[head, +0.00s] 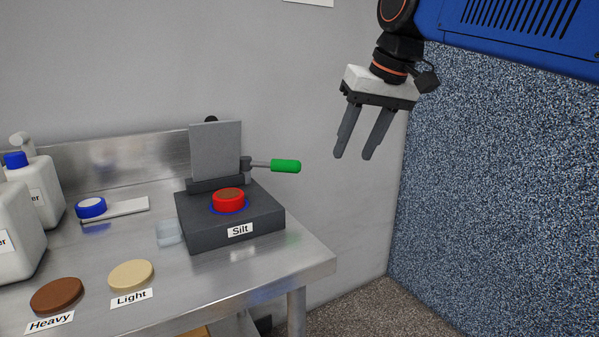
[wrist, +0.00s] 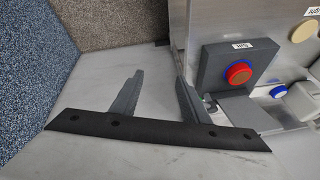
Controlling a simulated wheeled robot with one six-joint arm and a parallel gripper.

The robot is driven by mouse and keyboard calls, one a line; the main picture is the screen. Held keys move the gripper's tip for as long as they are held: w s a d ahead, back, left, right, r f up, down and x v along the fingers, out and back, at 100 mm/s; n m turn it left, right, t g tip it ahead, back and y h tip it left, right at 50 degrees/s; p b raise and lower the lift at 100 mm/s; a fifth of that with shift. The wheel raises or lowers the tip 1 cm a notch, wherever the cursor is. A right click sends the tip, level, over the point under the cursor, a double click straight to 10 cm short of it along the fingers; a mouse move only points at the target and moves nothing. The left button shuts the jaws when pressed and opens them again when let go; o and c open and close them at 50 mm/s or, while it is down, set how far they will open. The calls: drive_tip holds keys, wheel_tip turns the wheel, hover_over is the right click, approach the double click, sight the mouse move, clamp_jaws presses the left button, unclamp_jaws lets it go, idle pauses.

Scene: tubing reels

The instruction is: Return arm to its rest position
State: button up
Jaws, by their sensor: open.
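My gripper (head: 353,150) hangs in the air to the right of the steel table, with its two grey fingers apart and nothing between them. In the wrist view the fingers (wrist: 160,95) are also apart, with wall and floor showing between them. My gripper is above and to the right of the dark grey block labelled "Silt" (head: 240,237), and apart from it.
The block carries a red ring with a brown centre (head: 228,197), an upright grey plate (head: 215,150) and a green-handled lever (head: 285,166). The steel table (head: 200,290) also holds a brown disc (head: 56,296), a tan disc (head: 131,274) and white bottles (head: 40,190). A blue speckled panel (head: 490,180) stands at right.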

drive_tip(key=s+d+f+m+h, duration=0.1)
drive_tip(key=s+d+f, duration=0.5)
drive_tip(key=f, duration=0.4)
drive_tip(key=s+d+f+m+h, duration=0.1)
drive_tip(key=s+d+f, duration=0.5)
drive_tip(key=f, duration=0.5)
drive_tip(key=s+d+f+t, duration=0.1)
drive_tip(key=s+d+f, duration=0.4)
drive_tip(key=s+f, duration=0.3)
wheel_tip(320, 180, down, 3)
drive_tip(key=shift+d+f+m+h, duration=0.15)
drive_tip(key=shift+d+m+h, duration=0.25)
